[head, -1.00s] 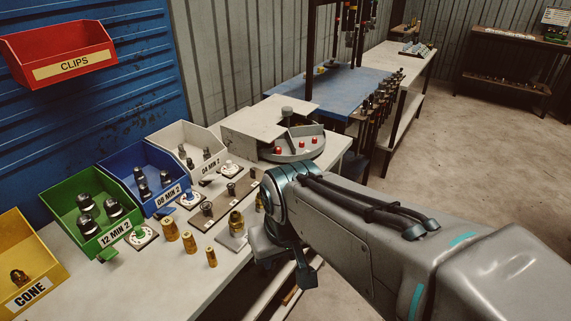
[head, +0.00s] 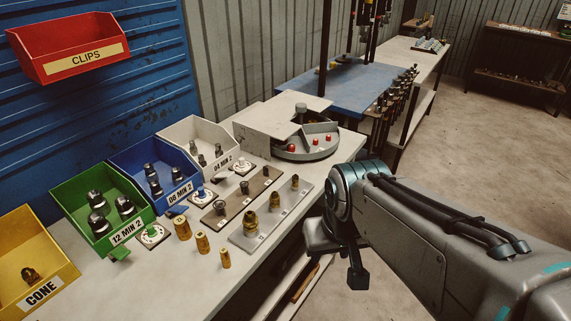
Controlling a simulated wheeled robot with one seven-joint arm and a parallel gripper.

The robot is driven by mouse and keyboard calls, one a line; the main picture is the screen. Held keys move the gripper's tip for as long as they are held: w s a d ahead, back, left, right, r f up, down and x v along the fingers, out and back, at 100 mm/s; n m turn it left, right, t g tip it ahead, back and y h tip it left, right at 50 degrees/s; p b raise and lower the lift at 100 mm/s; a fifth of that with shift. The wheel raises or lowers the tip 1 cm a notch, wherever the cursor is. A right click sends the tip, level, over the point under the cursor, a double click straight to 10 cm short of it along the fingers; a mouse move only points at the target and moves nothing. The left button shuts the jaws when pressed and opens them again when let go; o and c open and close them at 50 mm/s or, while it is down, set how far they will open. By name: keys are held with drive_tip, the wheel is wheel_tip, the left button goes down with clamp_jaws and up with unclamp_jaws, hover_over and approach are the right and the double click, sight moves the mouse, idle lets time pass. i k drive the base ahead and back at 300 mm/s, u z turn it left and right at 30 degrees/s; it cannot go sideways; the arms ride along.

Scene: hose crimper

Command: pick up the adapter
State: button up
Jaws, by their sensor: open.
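Brass threaded fittings stand upright on a light grey plate on the workbench; the nearest and largest is a hex-bodied fitting (head: 250,222), with smaller ones (head: 274,200) behind it. I cannot tell for sure which piece is the adapter. Loose brass sleeves (head: 202,243) stand to the left of the plate. My gripper (head: 338,260) is open, past the bench's front edge, to the right of the plate and apart from every fitting. My wrist partly hides its fingers, and nothing shows between them.
Yellow (head: 38,262), green (head: 92,212), blue (head: 150,172) and white (head: 205,140) bins line the bench's back. A brown strip (head: 232,205) holds dark fittings. The round crimper (head: 306,148) stands at the bench's far end. The front left of the bench is clear.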

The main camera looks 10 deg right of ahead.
sight(295, 182)
drive_tip(key=z, duration=1.5)
drive_tip(key=i, duration=1.45)
drive_tip(key=u, duration=3.55)
